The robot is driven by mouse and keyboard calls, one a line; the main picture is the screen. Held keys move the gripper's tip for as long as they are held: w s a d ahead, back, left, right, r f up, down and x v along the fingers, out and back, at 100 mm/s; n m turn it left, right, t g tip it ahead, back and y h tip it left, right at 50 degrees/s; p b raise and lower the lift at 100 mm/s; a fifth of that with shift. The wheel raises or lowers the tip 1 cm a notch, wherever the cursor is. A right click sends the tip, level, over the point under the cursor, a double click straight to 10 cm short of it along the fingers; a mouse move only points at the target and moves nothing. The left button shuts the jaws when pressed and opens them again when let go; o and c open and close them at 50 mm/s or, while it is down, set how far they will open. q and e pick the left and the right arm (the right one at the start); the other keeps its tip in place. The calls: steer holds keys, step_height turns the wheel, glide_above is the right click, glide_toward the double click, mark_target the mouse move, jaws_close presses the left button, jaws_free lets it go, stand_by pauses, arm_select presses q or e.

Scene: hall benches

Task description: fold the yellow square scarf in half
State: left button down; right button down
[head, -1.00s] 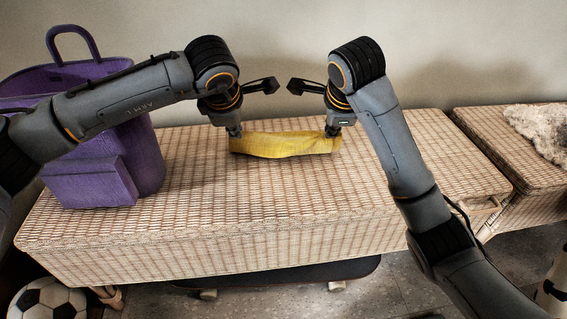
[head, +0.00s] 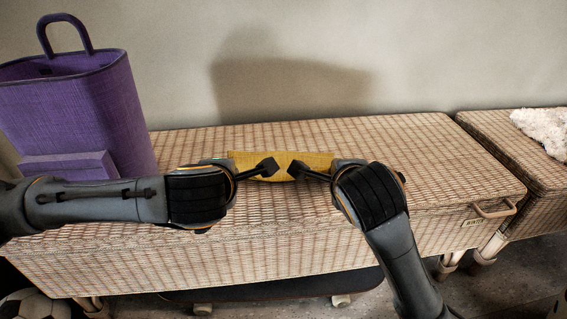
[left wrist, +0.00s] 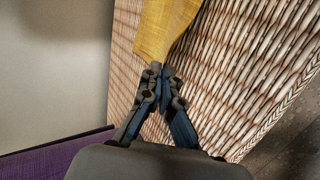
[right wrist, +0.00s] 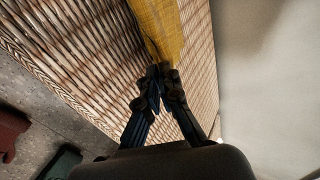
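The yellow scarf (head: 280,160) shows in the head view as a band across the middle of the wicker bench, partly covered by my wrists. My left gripper (left wrist: 160,72) is closed at one end of the scarf, which runs up from its fingertips in the left wrist view (left wrist: 163,28). My right gripper (right wrist: 160,72) is closed at the other end, also seen in the right wrist view (right wrist: 160,28). I cannot tell how the cloth is layered.
A purple bag (head: 75,110) stands on the left end of the wicker bench (head: 430,150). A second bench (head: 515,165) with a white fluffy item (head: 545,130) is at the right. A soccer ball (head: 28,308) and a dark board (head: 270,287) are below. The bench's right side is clear.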

arm_select(q)
steer(key=c, duration=1.2)
jaws_free()
arm_select(e)
steer(key=c, duration=1.2)
jaws_free()
